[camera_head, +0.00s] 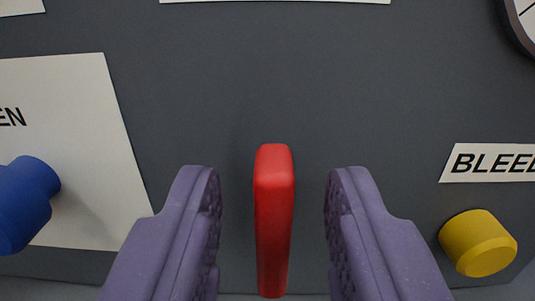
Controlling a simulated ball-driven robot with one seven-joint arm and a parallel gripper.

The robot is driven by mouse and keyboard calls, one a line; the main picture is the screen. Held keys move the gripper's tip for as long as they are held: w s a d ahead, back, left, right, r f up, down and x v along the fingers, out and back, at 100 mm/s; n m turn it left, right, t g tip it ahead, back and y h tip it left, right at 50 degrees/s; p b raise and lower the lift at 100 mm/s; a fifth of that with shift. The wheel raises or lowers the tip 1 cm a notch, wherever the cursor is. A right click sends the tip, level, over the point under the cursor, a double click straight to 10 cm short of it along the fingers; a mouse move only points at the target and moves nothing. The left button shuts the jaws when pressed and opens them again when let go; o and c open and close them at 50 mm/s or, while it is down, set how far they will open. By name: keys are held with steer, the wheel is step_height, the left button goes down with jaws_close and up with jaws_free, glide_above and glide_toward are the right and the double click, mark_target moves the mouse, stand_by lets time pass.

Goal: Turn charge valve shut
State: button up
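A red lever handle (273,220) stands out from a dark grey panel in the middle of the view, its long side running up and down in the picture. No label on it shows, so I cannot tell for sure that it is the charge valve. My gripper (272,215) is open, with one purple finger on each side of the red handle. A gap shows between the handle and each finger, so neither touches it. The lower ends of the fingers run out of the picture.
The dark grey panel (250,80) fills the background. A blue knob (24,205) is at the left by a white sign (75,130) ending in "EN". A yellow knob (478,243) sits at the right below a "BLEED" label (495,163). Part of a round gauge (521,22) shows top right.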

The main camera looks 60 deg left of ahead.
steer(key=shift+w+a, duration=0.15)
steer(key=shift+a, duration=0.1)
steer(key=shift+c, duration=0.4)
jaws_close()
